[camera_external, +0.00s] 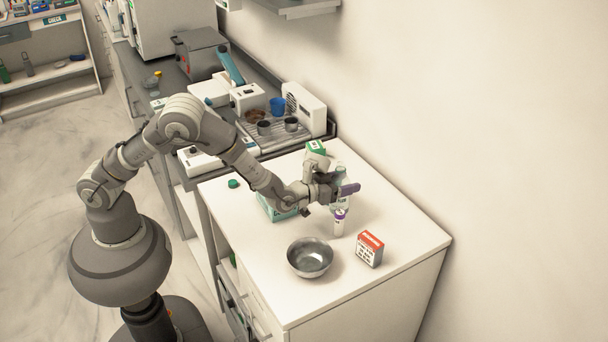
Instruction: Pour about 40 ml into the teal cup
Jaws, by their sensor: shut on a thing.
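My gripper (337,192) is above the white worktop, shut on a pale, see-through container (339,203) that looks like a bottle. The fingers hide much of it, and its tilt and contents cannot be made out. A blue cup (277,105) stands on the grey rack at the back, apart from my gripper.
A steel bowl (310,258), a red-and-white box (369,249) and a small white vial (339,222) stand near my gripper. A teal box (272,209) is partly behind my arm. Two dark cups (264,128) (291,124) share the rack (308,132).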

